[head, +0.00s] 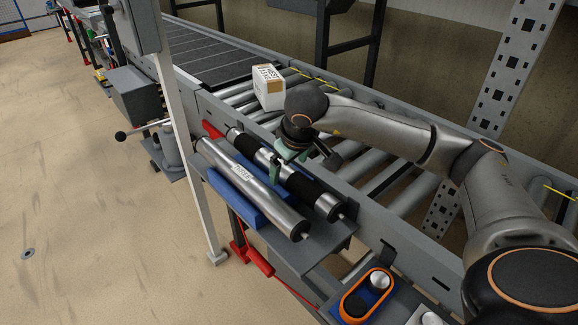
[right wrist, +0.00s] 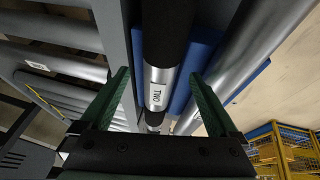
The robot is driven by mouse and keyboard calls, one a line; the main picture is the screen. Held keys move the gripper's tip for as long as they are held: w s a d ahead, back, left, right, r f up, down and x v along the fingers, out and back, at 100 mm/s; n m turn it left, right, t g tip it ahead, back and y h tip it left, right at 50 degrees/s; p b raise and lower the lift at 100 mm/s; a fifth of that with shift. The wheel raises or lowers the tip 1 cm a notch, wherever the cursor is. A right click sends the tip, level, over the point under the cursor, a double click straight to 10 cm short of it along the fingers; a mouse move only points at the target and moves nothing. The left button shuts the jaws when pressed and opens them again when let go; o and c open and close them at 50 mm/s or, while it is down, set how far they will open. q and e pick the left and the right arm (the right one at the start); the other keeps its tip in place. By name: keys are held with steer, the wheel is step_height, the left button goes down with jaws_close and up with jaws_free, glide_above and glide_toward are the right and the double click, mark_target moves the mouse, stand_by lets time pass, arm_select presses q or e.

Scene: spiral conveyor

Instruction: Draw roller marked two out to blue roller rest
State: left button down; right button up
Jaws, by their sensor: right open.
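The roller marked two (right wrist: 158,88) is a dark roller with a silver band bearing a white TWO label. In the head view the same roller (head: 298,184), with black sleeves and silver ends, lies beside the conveyor. The blue roller rest (head: 262,212) shows under and beside the rollers; blue also shows on both sides of roller two in the right wrist view (right wrist: 205,45). My right gripper (head: 284,158) is open, its green fingers (right wrist: 158,76) on either side of the labelled band. Contact with the roller cannot be told. My left gripper is not in view.
A plain silver roller (head: 250,180) with a label lies parallel in front. A white box (head: 269,87) sits on the conveyor rollers behind. A grey post (head: 178,120) stands left of the shelf. An orange-rimmed control box (head: 367,293) is at the lower right.

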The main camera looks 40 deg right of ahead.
steer(key=v, duration=1.1)
steer(key=shift+d+r, duration=0.1)
steer(key=shift+d, duration=0.05)
